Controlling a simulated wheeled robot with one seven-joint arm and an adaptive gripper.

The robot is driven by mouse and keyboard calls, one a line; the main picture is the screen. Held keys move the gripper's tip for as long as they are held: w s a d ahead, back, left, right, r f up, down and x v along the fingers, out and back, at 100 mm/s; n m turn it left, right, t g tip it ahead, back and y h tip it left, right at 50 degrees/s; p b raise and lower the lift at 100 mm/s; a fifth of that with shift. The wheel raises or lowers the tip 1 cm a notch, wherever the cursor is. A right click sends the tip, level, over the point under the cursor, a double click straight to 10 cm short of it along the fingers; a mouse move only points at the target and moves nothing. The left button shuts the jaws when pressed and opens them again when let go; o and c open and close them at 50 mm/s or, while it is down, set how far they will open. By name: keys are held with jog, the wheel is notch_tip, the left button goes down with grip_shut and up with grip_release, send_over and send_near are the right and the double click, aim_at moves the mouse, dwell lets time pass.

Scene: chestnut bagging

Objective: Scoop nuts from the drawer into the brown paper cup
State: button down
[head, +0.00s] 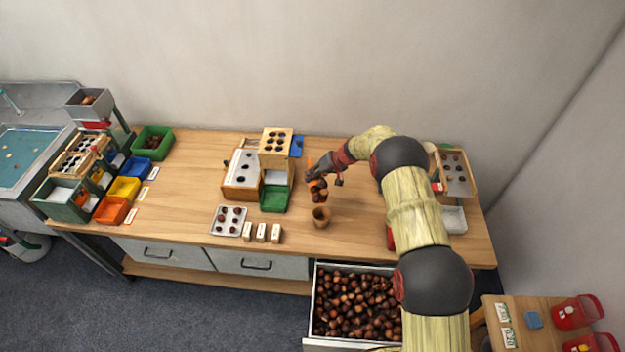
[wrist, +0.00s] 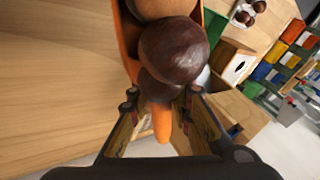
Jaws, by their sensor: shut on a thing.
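My gripper (head: 322,178) is shut on the handle of an orange scoop; the scoop (wrist: 161,122) also shows in the wrist view. Several brown nuts (wrist: 172,50) lie in the scoop's bowl. The brown paper cup (head: 321,217) stands upright on the table, just below the scoop in the head view. Its inside is too small to make out. The open drawer (head: 314,318) at the table's front holds a deep heap of nuts. My gripper is above the tabletop, away from the drawer. The cup is not clearly visible in the wrist view.
A green tray (head: 274,199) and a wooden box with holes (head: 276,147) stand left of my gripper. A metal tray with nuts (head: 229,220) and several small white blocks (head: 261,232) lie left of the cup. Coloured bins (head: 111,210) line the table's left end. Bare tabletop (head: 193,180) lies between.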

jog(key=shift+f+n+t+y+b, duration=0.25)
jog(key=shift+t+b, duration=0.65)
jog(key=shift+b, duration=1.9)
jog(key=shift+s+d+r+n+t+y+b, duration=0.15)
jog(key=shift+r+t+b, duration=0.25)
jog(key=shift+b, duration=0.9)
jog(key=shift+s+a+r+n+t+y+b, duration=0.2)
jog(key=shift+r+b, duration=0.25)
jog(key=shift+b, duration=0.9)
jog(key=shift+s+d+r+n+t+y+b, duration=0.15)
jog(key=shift+r+t+b, duration=0.3)
jog(key=shift+b, duration=0.85)
jog(key=shift+s+d+r+t+y+b, duration=0.15)
jog(key=shift+r+t+y+b, duration=0.15)
jog(key=shift+b, duration=0.85)
jog(key=shift+s+r+t+y+b, duration=0.15)
jog(key=shift+r+b, duration=0.25)
jog(key=shift+b, duration=0.75)
jog(key=shift+w+p, duration=0.1)
jog(key=shift+p, duration=0.35)
